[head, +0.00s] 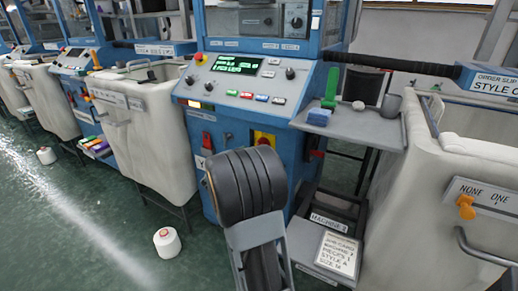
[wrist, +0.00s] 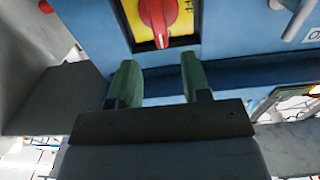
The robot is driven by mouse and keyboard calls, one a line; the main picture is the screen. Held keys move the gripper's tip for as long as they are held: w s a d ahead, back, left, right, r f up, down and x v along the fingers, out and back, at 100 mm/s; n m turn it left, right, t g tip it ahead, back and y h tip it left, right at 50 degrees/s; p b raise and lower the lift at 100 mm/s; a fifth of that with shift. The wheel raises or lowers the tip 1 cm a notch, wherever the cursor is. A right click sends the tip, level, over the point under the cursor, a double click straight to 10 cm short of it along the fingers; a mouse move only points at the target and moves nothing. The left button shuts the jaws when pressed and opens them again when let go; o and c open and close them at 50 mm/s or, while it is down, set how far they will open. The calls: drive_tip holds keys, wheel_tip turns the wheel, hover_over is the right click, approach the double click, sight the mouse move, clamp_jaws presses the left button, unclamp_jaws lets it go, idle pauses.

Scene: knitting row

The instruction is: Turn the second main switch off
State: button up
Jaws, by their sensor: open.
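The main switch is a red rotary knob on a yellow plate (head: 264,137) on the blue front of the middle machine, above my arm in the head view. In the wrist view the red knob (wrist: 158,16) is at the top edge, cut off by the frame, its grip close to upright in the picture. In the head view my arm hides the gripper.
A control panel (head: 240,80) with a lit display sits above the switch. A grey shelf (head: 365,125) with a green brush and small items juts out on the right. Fabric bins (head: 150,130) stand on both sides. A white yarn cone (head: 167,242) stands on the floor.

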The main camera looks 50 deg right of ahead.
sight(259, 144)
drive_tip(key=b+x, duration=0.1)
drive_tip(key=x, duration=0.6)
drive_tip(key=shift+w+d+b, duration=0.1)
drive_tip(key=shift+d+b, duration=0.2)
clamp_jaws()
